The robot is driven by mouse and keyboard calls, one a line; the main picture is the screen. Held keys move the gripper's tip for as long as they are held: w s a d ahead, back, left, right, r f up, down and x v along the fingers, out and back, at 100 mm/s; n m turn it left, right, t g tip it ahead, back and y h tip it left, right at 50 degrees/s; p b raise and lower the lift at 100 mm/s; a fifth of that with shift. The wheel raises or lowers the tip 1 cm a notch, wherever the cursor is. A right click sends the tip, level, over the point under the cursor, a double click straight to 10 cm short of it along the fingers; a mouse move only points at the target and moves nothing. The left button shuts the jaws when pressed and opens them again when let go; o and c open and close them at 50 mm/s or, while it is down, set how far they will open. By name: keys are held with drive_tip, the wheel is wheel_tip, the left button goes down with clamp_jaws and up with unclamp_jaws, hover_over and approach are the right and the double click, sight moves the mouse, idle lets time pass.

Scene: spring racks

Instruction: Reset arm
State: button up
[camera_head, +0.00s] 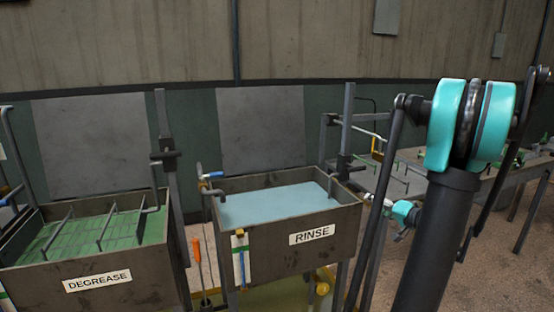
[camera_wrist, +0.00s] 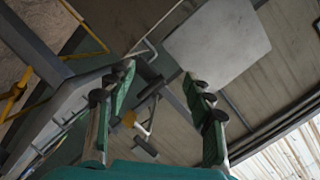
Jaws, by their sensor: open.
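My arm fills the right side of the head view, with its dark links and turquoise joint in front of the rinse tank's right side. My gripper (camera_wrist: 160,95) shows in the wrist view, its two green fingers with dark pads spread apart. Nothing is between the fingers. Behind them the wrist view shows a tilted wall with a pale panel (camera_wrist: 217,42). I cannot make out the gripper's fingers in the head view.
A tank labelled DEGREASE (camera_head: 100,283) with green liquid stands at the left. A tank labelled RINSE (camera_head: 312,234) with pale blue liquid stands in the middle. A bench (camera_head: 420,190) with racks is behind my arm. Upright posts (camera_head: 172,190) rise beside the tanks.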

drive_tip(key=s+a+f+n+g, duration=0.1)
drive_tip(key=s+a+f+g, duration=0.15)
drive_tip(key=a, duration=0.35)
drive_tip(key=s+a+f+n+g, duration=0.1)
drive_tip(key=s+a+f+g, duration=0.15)
drive_tip(key=a, duration=0.35)
drive_tip(key=s+a+f+n+g+h, duration=0.2)
drive_tip(key=s+f+h, duration=0.1)
drive_tip(key=s, duration=0.7)
drive_tip(key=s+a+f+n+g+h, duration=0.1)
drive_tip(key=s+f+h, duration=0.3)
drive_tip(key=s, duration=0.6)
drive_tip(key=shift+s+a+f+n+g, duration=0.4)
drive_tip(key=shift+a+f+g, duration=0.2)
drive_tip(key=shift+f+g, duration=0.2)
